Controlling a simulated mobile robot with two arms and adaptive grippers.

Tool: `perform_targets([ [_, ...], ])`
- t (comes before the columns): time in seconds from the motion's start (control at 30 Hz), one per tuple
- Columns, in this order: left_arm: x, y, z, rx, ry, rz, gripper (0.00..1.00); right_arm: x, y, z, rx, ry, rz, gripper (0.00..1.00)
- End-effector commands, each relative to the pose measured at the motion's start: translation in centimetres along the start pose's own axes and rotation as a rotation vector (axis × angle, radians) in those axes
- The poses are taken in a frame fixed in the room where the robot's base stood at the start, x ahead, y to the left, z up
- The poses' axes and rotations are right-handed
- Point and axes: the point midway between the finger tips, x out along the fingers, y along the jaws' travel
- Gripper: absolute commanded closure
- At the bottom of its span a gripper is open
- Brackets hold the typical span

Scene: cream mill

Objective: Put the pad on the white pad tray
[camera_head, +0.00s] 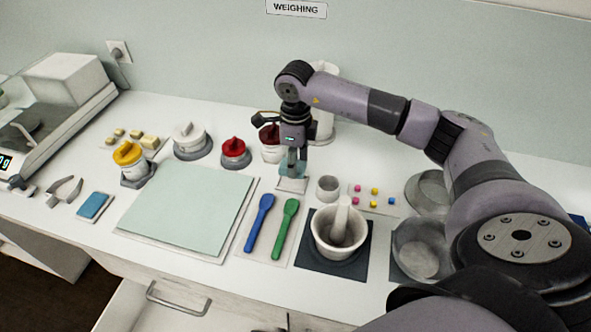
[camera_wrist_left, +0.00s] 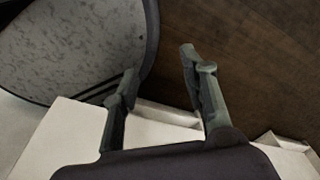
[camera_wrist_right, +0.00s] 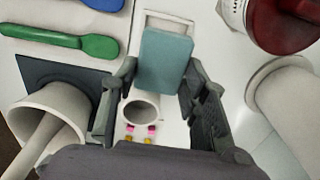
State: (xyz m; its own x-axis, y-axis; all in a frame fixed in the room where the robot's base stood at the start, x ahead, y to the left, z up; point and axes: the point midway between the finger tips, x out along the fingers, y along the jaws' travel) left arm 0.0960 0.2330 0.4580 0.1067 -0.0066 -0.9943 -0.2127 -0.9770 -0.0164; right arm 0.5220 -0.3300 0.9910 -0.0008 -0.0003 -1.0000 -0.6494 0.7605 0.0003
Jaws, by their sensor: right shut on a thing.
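The pad (camera_wrist_right: 166,58) is a thin light teal block. My right gripper (camera_head: 292,163) is shut on it and holds it upright; the pad (camera_head: 292,170) also shows between the fingers in the head view. The white pad tray (camera_head: 291,186) is a small white rectangle on the counter just below the pad. In the right wrist view the tray (camera_wrist_right: 170,20) shows past the pad's end, partly hidden by it. I cannot tell whether the pad touches it. My left gripper (camera_wrist_left: 158,65) is open and empty, seen only in the left wrist view, over dark floor beside a white edge.
A wide pale green mat (camera_head: 187,207) is at left.

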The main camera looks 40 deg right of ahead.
Motion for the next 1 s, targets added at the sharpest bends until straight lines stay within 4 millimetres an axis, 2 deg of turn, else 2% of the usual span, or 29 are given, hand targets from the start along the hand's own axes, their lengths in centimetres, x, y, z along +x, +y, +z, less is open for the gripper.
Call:
perform_targets([
  [0.13,-0.4,0.3,-0.2,-0.002,0.002,0.004,0.6,1.4,0.1,-0.1,0.0,0.003,0.002,0.76],
  [0.37,-1.1,0.4,0.5,-0.002,-0.01,0.004,0.6,4.4,0.0,0.0,-0.001,0.001,0.001,0.76],
  [0.73,-0.8,0.0,1.1,0.0,-0.019,0.0,0.6,5.0,0.0,0.0,0.0,0.0,0.0,0.76],
  [0.77,-0.8,0.0,1.1,0.0,-0.019,0.0,0.6,4.9,0.0,0.0,0.0,-0.001,-0.001,0.58],
  [1.0,-0.9,0.0,1.1,0.0,-0.019,0.0,0.6,4.8,0.0,0.0,0.0,0.0,0.0,0.42],
])
